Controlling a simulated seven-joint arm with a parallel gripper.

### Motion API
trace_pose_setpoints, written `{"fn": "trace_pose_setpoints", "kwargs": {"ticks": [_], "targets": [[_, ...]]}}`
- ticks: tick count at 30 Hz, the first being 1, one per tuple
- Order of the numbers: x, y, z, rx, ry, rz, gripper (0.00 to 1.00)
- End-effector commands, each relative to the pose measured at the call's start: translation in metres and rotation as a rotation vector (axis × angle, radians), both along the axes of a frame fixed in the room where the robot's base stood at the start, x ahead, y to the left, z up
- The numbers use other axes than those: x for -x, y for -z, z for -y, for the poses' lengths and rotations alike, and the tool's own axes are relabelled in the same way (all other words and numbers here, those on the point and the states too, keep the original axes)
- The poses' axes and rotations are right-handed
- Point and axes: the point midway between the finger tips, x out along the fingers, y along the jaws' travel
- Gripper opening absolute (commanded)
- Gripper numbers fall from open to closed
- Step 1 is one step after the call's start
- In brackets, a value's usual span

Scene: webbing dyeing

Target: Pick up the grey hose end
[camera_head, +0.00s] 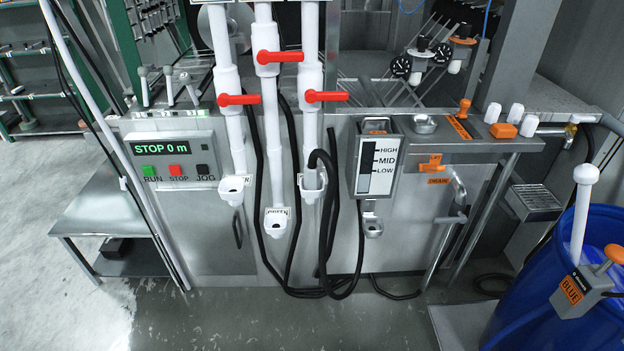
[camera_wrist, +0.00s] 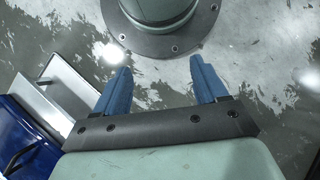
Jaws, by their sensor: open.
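My gripper (camera_wrist: 160,70) shows only in the wrist view. Its two blue fingers are apart with nothing between them, above the wet grey floor. Several dark hoses (camera_head: 289,190) hang by the white pipes in the middle of the head view. One dark hose (camera_head: 326,158) loops over by the right white pipe's cup. No hose shows in the wrist view.
A machine with a STOP 0 m panel (camera_head: 172,157), red-handled white pipes (camera_head: 228,90) and a level gauge (camera_head: 378,168) fills the middle. A blue barrel (camera_head: 545,325) stands at right with a BLUE-labelled dispenser (camera_head: 577,290). A low metal table (camera_head: 90,210) is at left.

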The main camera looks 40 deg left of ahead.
Motion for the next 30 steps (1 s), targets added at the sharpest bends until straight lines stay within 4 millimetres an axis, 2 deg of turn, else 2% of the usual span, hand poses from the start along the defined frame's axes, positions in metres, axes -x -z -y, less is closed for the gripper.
{"fn": "trace_pose_setpoints", "kwargs": {"ticks": [1, 3, 8, 14, 21, 30], "targets": [[-0.023, 0.000, -0.008, -0.009, -0.036, 0.016, 0.72], [-0.046, -0.005, -0.018, -0.023, -0.084, 0.031, 0.72], [-0.097, -0.020, -0.045, -0.054, -0.192, 0.065, 0.72], [-0.157, -0.046, -0.089, -0.094, -0.329, 0.103, 0.72], [-0.220, -0.089, -0.152, -0.142, -0.495, 0.147, 0.72], [-0.280, -0.160, -0.245, -0.203, -0.702, 0.197, 0.72]]}}
